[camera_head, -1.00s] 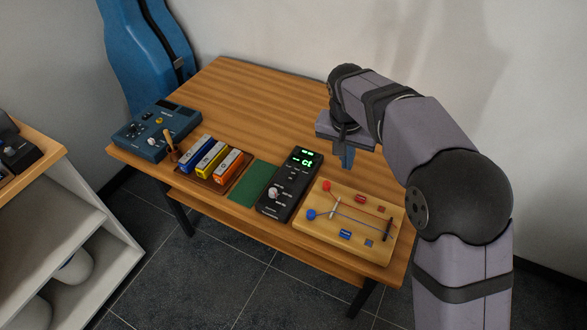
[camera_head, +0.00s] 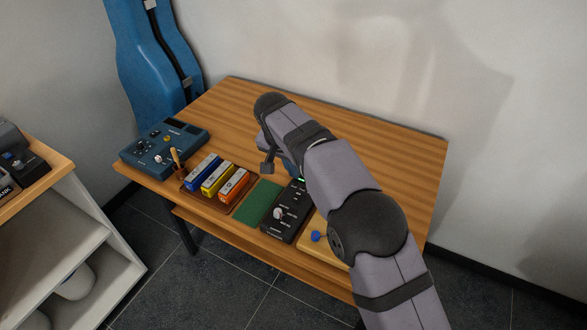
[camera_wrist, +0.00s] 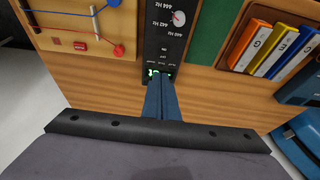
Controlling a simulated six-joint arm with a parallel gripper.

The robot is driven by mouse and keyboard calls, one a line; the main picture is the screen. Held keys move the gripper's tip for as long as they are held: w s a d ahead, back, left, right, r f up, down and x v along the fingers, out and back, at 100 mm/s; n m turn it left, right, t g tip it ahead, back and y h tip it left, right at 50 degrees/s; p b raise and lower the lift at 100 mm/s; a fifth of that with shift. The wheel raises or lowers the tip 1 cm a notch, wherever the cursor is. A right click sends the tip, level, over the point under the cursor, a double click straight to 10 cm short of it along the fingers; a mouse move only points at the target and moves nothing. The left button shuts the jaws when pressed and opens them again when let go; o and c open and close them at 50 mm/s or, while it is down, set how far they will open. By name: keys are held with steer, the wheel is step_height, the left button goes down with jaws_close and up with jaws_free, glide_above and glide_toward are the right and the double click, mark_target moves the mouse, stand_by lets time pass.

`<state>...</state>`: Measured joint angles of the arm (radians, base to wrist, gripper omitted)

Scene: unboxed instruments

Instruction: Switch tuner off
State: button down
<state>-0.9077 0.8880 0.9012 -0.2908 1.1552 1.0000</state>
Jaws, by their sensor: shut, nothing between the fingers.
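The tuner (camera_head: 284,215) is a black box near the table's front edge, with a pale knob (camera_head: 278,213). My arm hides part of its far end in the head view. In the wrist view the tuner (camera_wrist: 160,48) appears upside down, with frequency, ON and OFF markings and the knob (camera_wrist: 179,18) at the top. A bit of green light shows at its display end beside my fingertips. My gripper (camera_wrist: 162,84) is shut and empty, its blue fingers over or just short of that end. I cannot tell whether they touch it.
A green mat (camera_head: 258,202) and a tray (camera_head: 190,186) of harmonicas lie left of the tuner. A wooden board with strings (camera_wrist: 85,8) lies on its other side. A blue console (camera_head: 163,143) stands at the table's left. The back of the table is clear.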

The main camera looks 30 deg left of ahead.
steer(key=p, duration=0.4)
glide_above(300, 194)
steer(key=s, duration=0.2)
steer(key=f, duration=0.9)
steer(key=shift+w+d+f, duration=0.1)
steer(key=shift+w+f, duration=0.05)
steer(key=shift+w, duration=0.1)
steer(key=shift+x, duration=0.8)
steer(key=shift+s+f, duration=0.15)
steer(key=shift+f, duration=0.05)
steer(key=shift+f, duration=0.1)
